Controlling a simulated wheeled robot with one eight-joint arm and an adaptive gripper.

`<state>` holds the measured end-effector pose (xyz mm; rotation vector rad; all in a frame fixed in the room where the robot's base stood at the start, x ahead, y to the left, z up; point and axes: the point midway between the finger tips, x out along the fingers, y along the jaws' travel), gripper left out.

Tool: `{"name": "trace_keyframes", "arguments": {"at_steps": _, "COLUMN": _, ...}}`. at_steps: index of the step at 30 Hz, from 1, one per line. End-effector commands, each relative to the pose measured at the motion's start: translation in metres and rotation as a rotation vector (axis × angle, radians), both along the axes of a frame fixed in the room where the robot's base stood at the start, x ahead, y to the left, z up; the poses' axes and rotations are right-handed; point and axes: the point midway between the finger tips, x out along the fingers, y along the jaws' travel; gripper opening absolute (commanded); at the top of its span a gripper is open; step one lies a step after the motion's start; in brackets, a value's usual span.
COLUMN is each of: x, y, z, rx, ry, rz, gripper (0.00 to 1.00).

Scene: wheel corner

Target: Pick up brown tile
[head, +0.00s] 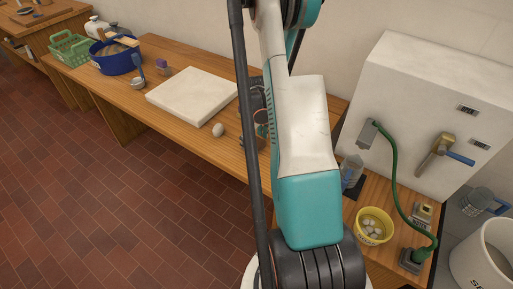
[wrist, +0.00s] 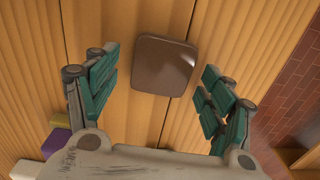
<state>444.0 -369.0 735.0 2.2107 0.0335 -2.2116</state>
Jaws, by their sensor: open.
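The brown tile (wrist: 164,66) is a flat, glossy, rounded square lying on the wooden bench top in the wrist view. My gripper (wrist: 159,63) is open, with one teal-padded finger to the left of the tile and one to the right. No contact between the fingers and the tile shows, and nothing is held. I cannot tell the exact height of the fingertips above the bench. In the head view I cannot make out the tile, and my arm covers the middle of the bench.
On the bench (head: 190,142) are a white slab (head: 193,96), a pale egg-like object (head: 218,130), a blue bowl (head: 116,58) and a green basket (head: 70,48). A purple block (wrist: 56,144) lies at lower left in the wrist view. A yellow tub (head: 374,226) stands at right.

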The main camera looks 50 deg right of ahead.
Motion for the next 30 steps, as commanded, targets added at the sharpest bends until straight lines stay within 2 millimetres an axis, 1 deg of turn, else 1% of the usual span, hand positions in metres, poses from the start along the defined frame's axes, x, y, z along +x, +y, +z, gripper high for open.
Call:
{"name": "trace_keyframes", "arguments": {"at_steps": 1, "x": 0.0, "y": 0.0, "z": -0.002, "rx": 0.0, "ry": 0.0, "rz": 0.0, "gripper": 0.75}}
{"name": "trace_keyframes", "arguments": {"at_steps": 6, "x": 0.0, "y": 0.0, "z": -0.001, "rx": 0.0, "ry": 0.0, "rz": 0.0, "gripper": 0.75}}
{"name": "trace_keyframes", "arguments": {"at_steps": 7, "x": 0.0, "y": 0.0, "z": -0.001, "rx": 0.0, "ry": 0.0, "rz": 0.0, "gripper": 0.7}}
{"name": "trace_keyframes", "arguments": {"at_steps": 8, "x": 0.0, "y": 0.0, "z": -0.001, "rx": 0.0, "ry": 0.0, "rz": 0.0, "gripper": 0.64}}
{"name": "trace_keyframes", "arguments": {"at_steps": 9, "x": 0.0, "y": 0.0, "z": -0.001, "rx": 0.0, "ry": 0.0, "rz": 0.0, "gripper": 0.55}}
{"name": "trace_keyframes", "arguments": {"at_steps": 11, "x": 0.0, "y": 0.0, "z": -0.001, "rx": 0.0, "ry": 0.0, "rz": 0.0, "gripper": 0.41}}
{"name": "trace_keyframes", "arguments": {"at_steps": 12, "x": 0.0, "y": 0.0, "z": -0.001, "rx": 0.0, "ry": 0.0, "rz": 0.0, "gripper": 0.32}}
{"name": "trace_keyframes", "arguments": {"at_steps": 13, "x": 0.0, "y": 0.0, "z": -0.001, "rx": 0.0, "ry": 0.0, "rz": 0.0, "gripper": 0.25}}
{"name": "trace_keyframes", "arguments": {"at_steps": 14, "x": 0.0, "y": 0.0, "z": -0.001, "rx": 0.0, "ry": 0.0, "rz": 0.0, "gripper": 0.24}}
{"name": "trace_keyframes", "arguments": {"at_steps": 23, "x": 0.0, "y": 0.0, "z": 0.0, "rx": 0.0, "ry": 0.0, "rz": 0.0, "gripper": 0.24}}
{"name": "trace_keyframes", "arguments": {"at_steps": 26, "x": 0.0, "y": 0.0, "z": 0.004, "rx": 0.0, "ry": 0.0, "rz": 0.0, "gripper": 0.24}}
{"name": "trace_keyframes", "arguments": {"at_steps": 30, "x": 0.0, "y": 0.001, "z": 0.017, "rx": 0.0, "ry": 0.0, "rz": 0.0, "gripper": 0.24}}
